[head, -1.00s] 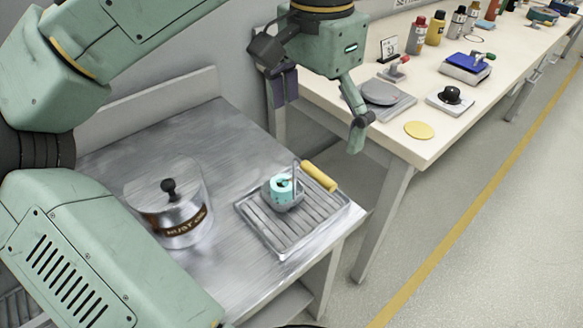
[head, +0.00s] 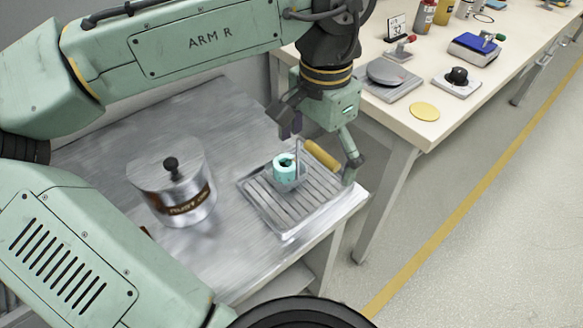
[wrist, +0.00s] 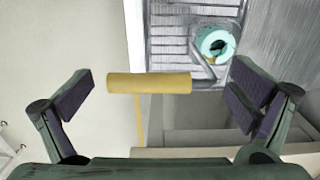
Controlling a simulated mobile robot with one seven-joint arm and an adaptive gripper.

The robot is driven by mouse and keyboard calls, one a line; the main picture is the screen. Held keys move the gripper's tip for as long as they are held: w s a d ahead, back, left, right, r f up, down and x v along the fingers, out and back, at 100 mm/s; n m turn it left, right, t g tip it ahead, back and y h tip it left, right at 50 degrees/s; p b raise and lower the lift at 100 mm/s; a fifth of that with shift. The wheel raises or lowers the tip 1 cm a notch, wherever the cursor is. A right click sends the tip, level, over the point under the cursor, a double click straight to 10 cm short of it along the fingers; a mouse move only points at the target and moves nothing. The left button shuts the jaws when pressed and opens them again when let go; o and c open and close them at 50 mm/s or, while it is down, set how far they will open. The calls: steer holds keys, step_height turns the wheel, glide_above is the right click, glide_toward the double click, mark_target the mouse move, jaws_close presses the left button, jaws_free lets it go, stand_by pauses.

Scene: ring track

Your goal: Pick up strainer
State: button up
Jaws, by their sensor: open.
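The strainer has a yellow handle (head: 321,154), a thin upright stem and a small grey basket (head: 293,185). It sits on a ribbed metal drain tray (head: 262,206) on the steel table. A teal, ring-like piece (head: 284,166) with a dark hole sits in the basket. My gripper (head: 318,148) is open and empty, with its fingers spread on either side of the handle in the head view. In the wrist view the yellow handle (wrist: 150,83) lies crosswise between my open fingers (wrist: 160,97), touching neither; the teal piece (wrist: 214,43) is farther up right.
A steel pot (head: 180,196) with a black-knobbed lid and brown label stands left on the steel table (head: 228,262). A cream workbench (head: 440,105) behind right holds a scale (head: 390,77), a yellow disc (head: 424,112), a black-knobbed device (head: 457,78) and bottles.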

steer(key=shift+c, duration=0.5)
steer(key=c, duration=2)
